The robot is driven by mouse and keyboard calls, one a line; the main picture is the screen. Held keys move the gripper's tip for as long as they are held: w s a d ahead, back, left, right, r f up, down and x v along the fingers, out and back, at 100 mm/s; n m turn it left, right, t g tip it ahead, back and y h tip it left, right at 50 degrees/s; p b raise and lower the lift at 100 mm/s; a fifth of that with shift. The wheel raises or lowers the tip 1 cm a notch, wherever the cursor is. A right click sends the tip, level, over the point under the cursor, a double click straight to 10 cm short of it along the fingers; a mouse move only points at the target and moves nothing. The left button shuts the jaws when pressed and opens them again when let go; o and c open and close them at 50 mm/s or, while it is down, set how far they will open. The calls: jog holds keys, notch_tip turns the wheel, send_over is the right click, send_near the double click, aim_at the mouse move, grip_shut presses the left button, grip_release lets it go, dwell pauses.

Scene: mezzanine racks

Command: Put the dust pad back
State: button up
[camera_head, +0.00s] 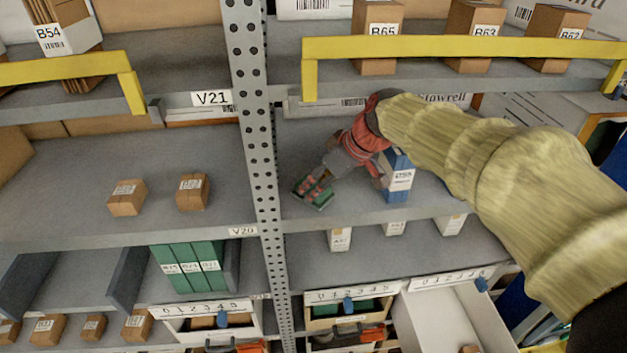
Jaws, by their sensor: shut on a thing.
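My gripper (318,184) reaches in from the right on my yellow-sleeved arm and points down to the left, over the middle shelf right of the upright. Its reddish fingertips are shut on a small green, flat piece, which looks like the dust pad (326,200). The fingers cover part of the pad. It is near the shelf surface, close to the perforated upright; I cannot tell whether it touches the shelf. A blue box with a white label (399,178) stands on the same shelf, just right of my gripper and partly behind it.
The perforated grey upright (265,165) stands just left of the pad. A yellow rail (460,47) crosses the shelf above. Small cartons (340,239) stand on the shelf below. A white drawer (450,310) is open at lower right. The shelf (310,142) has bare room around the pad.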

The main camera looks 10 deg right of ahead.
jog(key=shift+a+f, duration=0.15)
jog(key=shift+f, duration=0.05)
jog(key=o, duration=1.1)
jog(key=shift+r, duration=0.2)
jog(key=shift+r, duration=0.25)
jog(key=b+v, duration=0.2)
jog(key=v, duration=0.5)
jog(key=s+d+f+m+h, duration=0.2)
jog(key=s+d+f+m, duration=0.2)
jog(key=s, duration=0.8)
jog(key=s+d+f+m+t+h, duration=0.1)
jog(key=s+d+f+m+h, duration=0.1)
jog(key=s+d+f+m, duration=0.2)
jog(key=s+f+m, duration=0.1)
jog(key=s+f, duration=0.2)
jog(key=s, duration=0.4)
jog(key=shift+s+h, duration=0.35)
jog(key=shift+h, duration=0.05)
